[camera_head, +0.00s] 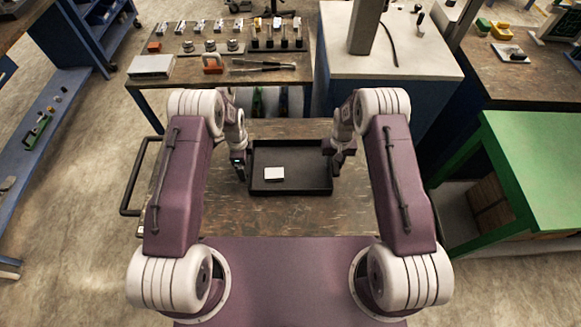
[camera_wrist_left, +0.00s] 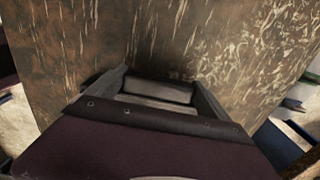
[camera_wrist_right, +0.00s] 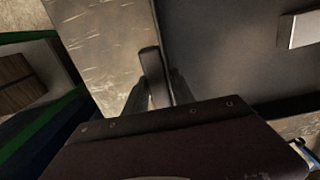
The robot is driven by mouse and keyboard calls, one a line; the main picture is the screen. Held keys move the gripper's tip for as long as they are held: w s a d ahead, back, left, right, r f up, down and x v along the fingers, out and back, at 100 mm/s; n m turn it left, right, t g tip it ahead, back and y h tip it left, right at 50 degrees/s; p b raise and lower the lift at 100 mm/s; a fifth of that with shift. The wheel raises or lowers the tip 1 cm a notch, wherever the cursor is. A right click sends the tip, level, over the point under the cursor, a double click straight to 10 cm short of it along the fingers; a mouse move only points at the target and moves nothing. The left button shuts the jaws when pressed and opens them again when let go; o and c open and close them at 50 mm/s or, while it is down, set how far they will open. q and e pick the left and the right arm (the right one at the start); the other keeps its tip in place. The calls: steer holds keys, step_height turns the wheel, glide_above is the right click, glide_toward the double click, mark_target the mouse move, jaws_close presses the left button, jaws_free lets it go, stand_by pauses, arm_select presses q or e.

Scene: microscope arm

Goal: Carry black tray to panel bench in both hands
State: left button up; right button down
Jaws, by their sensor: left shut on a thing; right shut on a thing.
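The black tray (camera_head: 290,187) is a shallow rectangle in front of me, over a worn wooden cart top (camera_head: 250,214). A small white box (camera_head: 274,174) lies in it, left of its middle. My left gripper (camera_head: 241,166) is shut on the tray's left side; in the left wrist view a grey piece (camera_wrist_left: 157,90) shows between its fingers. My right gripper (camera_head: 333,150) is shut on the tray's right side; the right wrist view shows the tray floor (camera_wrist_right: 230,60) beside a short upright part (camera_wrist_right: 152,66). I cannot tell whether the tray touches the cart top, or which bench is the panel bench.
The cart has a black push handle (camera_head: 128,190) at left. Behind stand a tool-covered bench (camera_head: 190,78) and a pale-topped bench (camera_head: 400,62). A green table (camera_head: 540,150) stands close at right, a dark wooden bench (camera_head: 515,80) behind it. Bare floor (camera_head: 80,225) is open at left.

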arm_select(q)
steer(key=shift+r, duration=0.1)
arm_select(e)
steer(key=shift+r, duration=0.1)
